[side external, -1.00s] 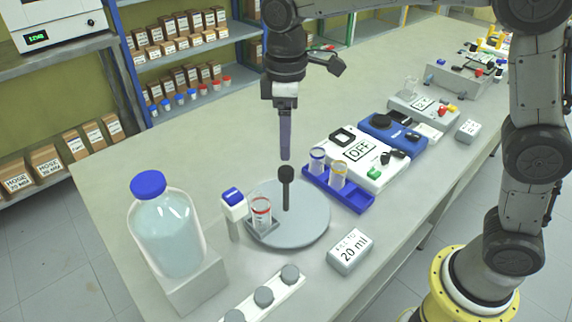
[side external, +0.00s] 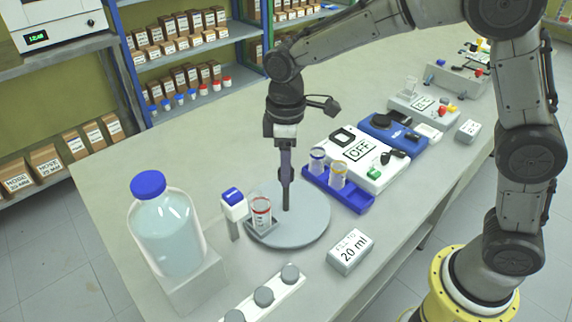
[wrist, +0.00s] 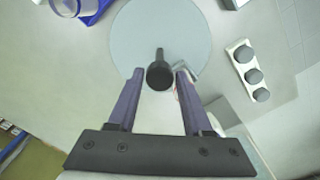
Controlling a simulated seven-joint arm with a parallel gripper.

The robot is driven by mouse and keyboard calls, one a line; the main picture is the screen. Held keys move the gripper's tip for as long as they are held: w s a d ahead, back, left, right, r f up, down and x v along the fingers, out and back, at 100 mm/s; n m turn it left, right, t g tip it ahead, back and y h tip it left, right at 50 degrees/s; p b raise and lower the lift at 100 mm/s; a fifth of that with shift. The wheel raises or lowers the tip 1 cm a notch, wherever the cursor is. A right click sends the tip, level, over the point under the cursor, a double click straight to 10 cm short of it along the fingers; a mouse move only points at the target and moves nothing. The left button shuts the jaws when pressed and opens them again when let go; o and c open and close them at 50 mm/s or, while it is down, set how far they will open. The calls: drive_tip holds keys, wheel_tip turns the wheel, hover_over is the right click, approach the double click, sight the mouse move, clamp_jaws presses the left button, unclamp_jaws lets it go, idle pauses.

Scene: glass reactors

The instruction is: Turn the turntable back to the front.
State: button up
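The turntable is a round grey disc (side external: 308,232) on the bench, and it also shows in the wrist view (wrist: 185,30). A dark upright post handle (side external: 287,200) stands on it; its round black knob appears in the wrist view (wrist: 160,76). A small red-rimmed beaker (side external: 261,212) sits in a grey holder at the disc's left edge. My gripper (side external: 287,178) points down over the handle. In the wrist view its two purple fingers (wrist: 160,72) are apart, one on each side of the knob, with gaps showing. The beaker is mostly hidden there behind the right finger.
A dispenser with a blue top (side external: 234,205) stands close left of the disc. A large blue-capped bottle (side external: 165,235) is farther left. A blue rack with vials (side external: 345,196) is close right. A "20 ml" sign block (side external: 350,251) and a strip with grey knobs (side external: 263,297) lie in front.

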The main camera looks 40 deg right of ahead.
clamp_jaws()
idle(1.1)
